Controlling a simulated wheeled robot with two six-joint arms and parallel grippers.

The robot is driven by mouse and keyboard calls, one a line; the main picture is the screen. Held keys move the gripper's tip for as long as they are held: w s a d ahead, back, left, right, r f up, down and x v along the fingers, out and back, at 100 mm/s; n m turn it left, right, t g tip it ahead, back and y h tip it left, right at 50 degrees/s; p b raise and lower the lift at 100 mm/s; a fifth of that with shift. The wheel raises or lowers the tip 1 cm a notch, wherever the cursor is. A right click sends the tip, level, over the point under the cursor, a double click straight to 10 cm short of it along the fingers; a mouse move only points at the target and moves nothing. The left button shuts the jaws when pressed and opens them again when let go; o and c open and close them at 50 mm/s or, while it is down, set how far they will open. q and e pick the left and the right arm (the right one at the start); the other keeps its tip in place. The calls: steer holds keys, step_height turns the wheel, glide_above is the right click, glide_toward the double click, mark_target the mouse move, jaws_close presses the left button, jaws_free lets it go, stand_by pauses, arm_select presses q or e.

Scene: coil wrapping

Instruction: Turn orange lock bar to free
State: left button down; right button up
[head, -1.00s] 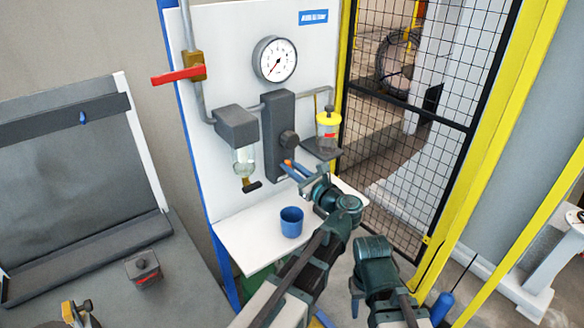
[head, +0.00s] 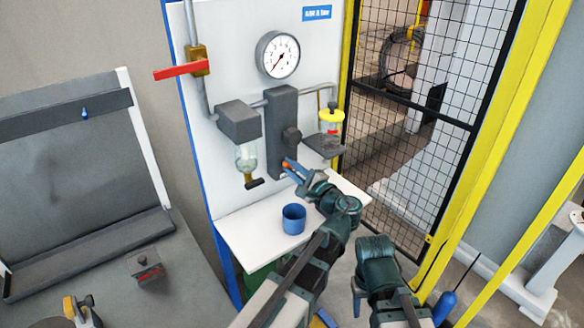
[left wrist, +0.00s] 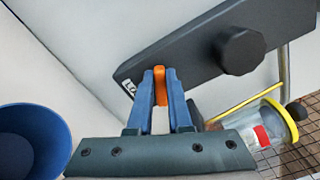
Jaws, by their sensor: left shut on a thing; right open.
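The orange lock bar (left wrist: 161,86) sits at the lower edge of the dark grey valve block (left wrist: 200,52); the block also shows in the head view (head: 281,108). My left gripper (left wrist: 161,92) is shut on the bar, one blue finger on each side. In the head view my left gripper (head: 288,167) is at the block's foot and hides most of the bar. A partly covered white label (left wrist: 128,87) is beside the bar. My right gripper (head: 357,305) shows only a little blue low in the head view, below its wrist; most is hidden.
A blue cup (head: 293,219) stands on the white shelf (head: 245,235) below my left gripper. A glass bowl (head: 246,157) and a yellow-capped jar (head: 331,125) flank the block. A red-handled valve (head: 181,71) is at upper left. A mesh fence (head: 410,150) is right.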

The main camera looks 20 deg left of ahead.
arm_select(q)
steer(key=n, duration=0.5)
steer(key=shift+f, duration=0.35)
steer(key=shift+s+a, duration=0.1)
stand_by(0.3)
steer(key=c, duration=0.8)
jaws_free()
steer(key=shift+c, duration=0.2)
